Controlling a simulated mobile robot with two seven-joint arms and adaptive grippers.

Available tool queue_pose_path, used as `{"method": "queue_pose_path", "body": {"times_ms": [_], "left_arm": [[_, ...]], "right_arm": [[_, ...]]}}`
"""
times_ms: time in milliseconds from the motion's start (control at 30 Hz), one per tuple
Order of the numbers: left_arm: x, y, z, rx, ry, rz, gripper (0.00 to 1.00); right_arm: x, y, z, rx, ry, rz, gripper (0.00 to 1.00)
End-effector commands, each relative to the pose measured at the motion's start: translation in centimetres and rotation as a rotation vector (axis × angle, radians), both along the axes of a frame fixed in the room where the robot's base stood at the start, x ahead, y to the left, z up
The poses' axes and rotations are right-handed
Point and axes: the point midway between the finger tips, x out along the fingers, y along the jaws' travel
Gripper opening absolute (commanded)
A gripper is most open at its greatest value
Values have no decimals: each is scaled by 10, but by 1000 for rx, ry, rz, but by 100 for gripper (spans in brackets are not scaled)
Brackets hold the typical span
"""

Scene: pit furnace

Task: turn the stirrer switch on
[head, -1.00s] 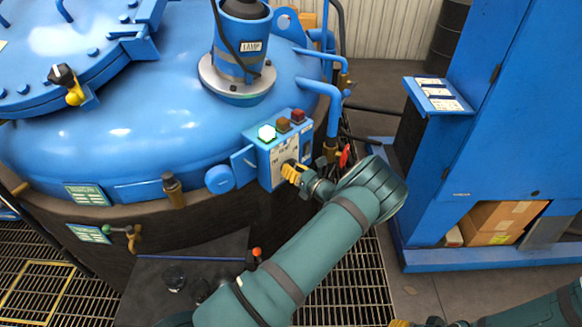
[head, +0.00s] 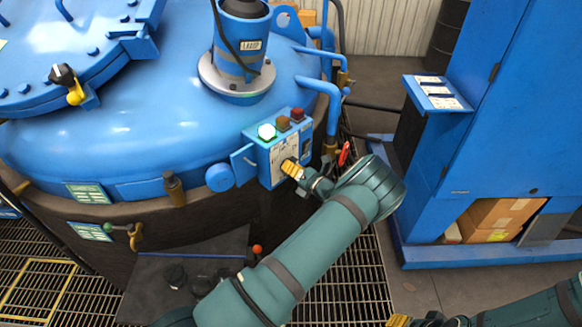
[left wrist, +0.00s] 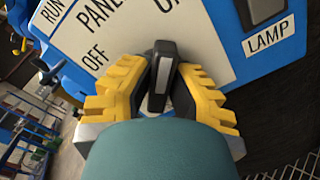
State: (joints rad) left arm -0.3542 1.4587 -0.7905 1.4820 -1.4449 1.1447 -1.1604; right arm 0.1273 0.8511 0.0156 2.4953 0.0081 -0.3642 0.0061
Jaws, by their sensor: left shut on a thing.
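A blue control box (head: 277,158) with a pale front panel is on the side of the blue furnace vessel (head: 130,130). My left gripper (head: 291,169) is at the panel's front. In the left wrist view its yellow fingers are shut on a black knob (left wrist: 161,80) with a pale line on it. The panel (left wrist: 120,35) reads RUN, PANEL and OFF beside the knob; another word is cut off at the top. The fingers and wrist hide part of the panel. My right gripper (head: 405,321) shows only partly at the bottom edge; its opening is unclear.
On the box top, a green lamp (head: 267,132) glows; the red and amber ones look dark. A black switch labelled LAMP (left wrist: 268,37) is right of the knob. Blue pipes (head: 332,105) and a red-handled valve (head: 344,153) are close by. A blue cabinet (head: 500,120) stands right.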

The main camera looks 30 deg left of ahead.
Motion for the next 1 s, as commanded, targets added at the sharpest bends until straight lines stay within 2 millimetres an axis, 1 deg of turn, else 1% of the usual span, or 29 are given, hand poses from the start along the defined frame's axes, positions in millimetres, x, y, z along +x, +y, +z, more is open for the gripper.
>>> {"method": "queue_pose_path", "body": {"times_ms": [133, 167, 200, 233, 533, 667, 767, 1000], "left_arm": [[0, 2, 2, 5, -2, 1, 0], [0, 2, 2, 5, -2, 1, 26], [0, 1, 2, 4, -2, 1, 40], [0, 1, 2, 3, -2, 1, 48], [0, 0, 1, 1, -1, 0, 48], [-1, -8, 0, 0, -1, -1, 48], [-4, -22, 0, -1, -1, -2, 48], [-15, -70, 0, 0, -1, -3, 48]], "right_arm": [[0, 0, 0, 0, 0, 0, 47], [0, 0, 0, 0, 0, 0, 47], [0, 0, 0, 0, 0, 0, 47], [0, 0, 0, 0, 0, 0, 47], [0, 0, 0, 0, 0, 0, 47], [0, 0, 0, 0, 0, 0, 47], [0, 0, 0, 0, 0, 0, 47], [0, 0, 0, 0, 0, 0, 47]]}}
